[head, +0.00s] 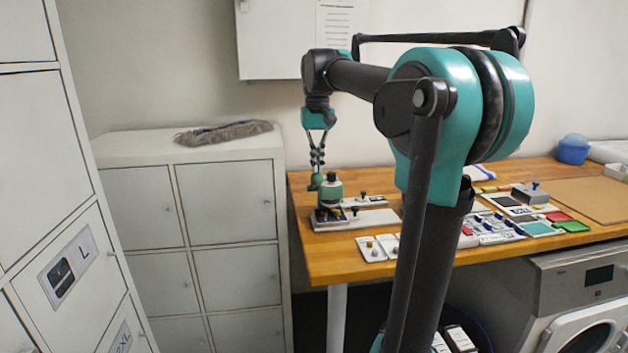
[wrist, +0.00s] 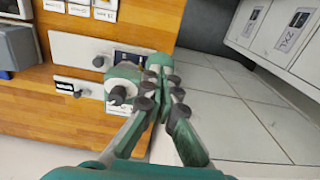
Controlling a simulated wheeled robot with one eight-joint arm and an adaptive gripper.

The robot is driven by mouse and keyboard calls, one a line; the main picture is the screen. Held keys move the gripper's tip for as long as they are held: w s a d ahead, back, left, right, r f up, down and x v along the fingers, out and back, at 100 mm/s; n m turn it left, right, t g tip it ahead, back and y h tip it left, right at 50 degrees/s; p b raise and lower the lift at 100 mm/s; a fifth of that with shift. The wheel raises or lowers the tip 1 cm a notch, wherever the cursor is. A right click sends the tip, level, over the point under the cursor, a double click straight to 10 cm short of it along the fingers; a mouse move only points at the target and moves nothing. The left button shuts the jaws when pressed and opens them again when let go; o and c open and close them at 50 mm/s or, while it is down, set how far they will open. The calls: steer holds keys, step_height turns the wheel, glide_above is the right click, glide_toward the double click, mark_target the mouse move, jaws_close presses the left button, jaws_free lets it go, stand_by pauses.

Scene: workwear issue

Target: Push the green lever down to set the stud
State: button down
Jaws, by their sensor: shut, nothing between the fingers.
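The green press (head: 331,192) with a dark cap stands on a pale base plate at the left end of the wooden table. Its green lever (head: 315,182) sticks out on the press's left side. My gripper (head: 317,166) is shut and empty, pointing down just above the lever, touching or nearly so. In the wrist view the press body (wrist: 123,78) is left of my gripper (wrist: 161,88). The green lever end (wrist: 160,63) shows just beyond the fingertips and is partly hidden by them. The stud is too small to make out.
The wooden table (head: 330,264) carries small plates with knobs (head: 378,247) right of the press and several coloured trays further right. Grey lockers (head: 233,205) stand left of the table, with a grey cloth (head: 224,132) on top. In the wrist view, tiled floor lies right of the table edge.

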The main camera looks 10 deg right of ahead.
mark_target(318, 180)
steer(key=shift+s+f, duration=0.3)
steer(key=shift+f, duration=0.35)
steer(key=shift+s+f, duration=0.3)
steer(key=shift+f, duration=0.35)
steer(key=shift+s+f, duration=0.3)
steer(key=shift+f, duration=0.65)
steer(key=shift+s+f, duration=0.1)
steer(key=shift+f, duration=0.6)
stand_by(0.5)
steer(key=shift+s+f, duration=0.1)
steer(key=shift+f, duration=0.5)
steer(key=shift+r, duration=0.1)
step_height(318, 180, up, 13)
stand_by(1.8)
